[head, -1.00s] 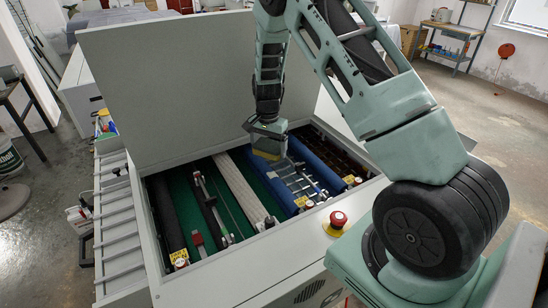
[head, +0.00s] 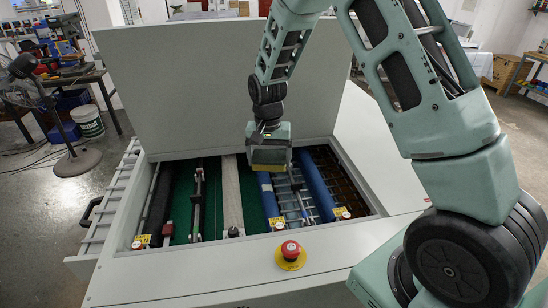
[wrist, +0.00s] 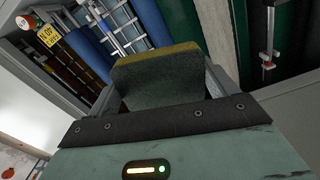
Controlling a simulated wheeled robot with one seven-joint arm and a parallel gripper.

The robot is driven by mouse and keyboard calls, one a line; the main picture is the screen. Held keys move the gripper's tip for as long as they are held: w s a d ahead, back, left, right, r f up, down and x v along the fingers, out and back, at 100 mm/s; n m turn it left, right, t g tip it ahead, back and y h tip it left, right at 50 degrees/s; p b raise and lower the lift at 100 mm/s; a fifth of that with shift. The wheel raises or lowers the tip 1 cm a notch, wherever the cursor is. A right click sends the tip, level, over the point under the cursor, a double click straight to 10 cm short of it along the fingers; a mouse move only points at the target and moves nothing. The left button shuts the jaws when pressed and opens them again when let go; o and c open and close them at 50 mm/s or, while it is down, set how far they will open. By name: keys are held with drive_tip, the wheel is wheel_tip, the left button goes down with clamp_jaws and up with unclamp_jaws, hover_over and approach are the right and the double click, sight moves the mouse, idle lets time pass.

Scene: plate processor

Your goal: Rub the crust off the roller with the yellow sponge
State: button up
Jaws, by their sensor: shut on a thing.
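My gripper (head: 268,150) hangs over the open plate processor (head: 240,258), above the far part of the first blue roller (head: 268,196). It is shut on the yellow sponge (head: 268,168). In the wrist view the sponge (wrist: 160,54) shows a yellow edge and a dark grey-green face between the fingers. The sponge appears to be above the rollers; contact cannot be told. A second blue roller (head: 316,185) lies to the right, a pale roller (head: 232,200) to the left, and a black roller (head: 158,208) at the far left. No crust can be made out clearly.
The raised lid (head: 200,90) stands behind the opening. A red emergency button (head: 291,248) sits on the front rim. Thin metal bars (head: 197,200) cross the bay. A fan (head: 75,160) and a white bucket (head: 88,122) stand on the floor at left.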

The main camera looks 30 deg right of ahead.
drive_tip(key=shift+f+b, duration=2.5)
drive_tip(key=shift+f, duration=1)
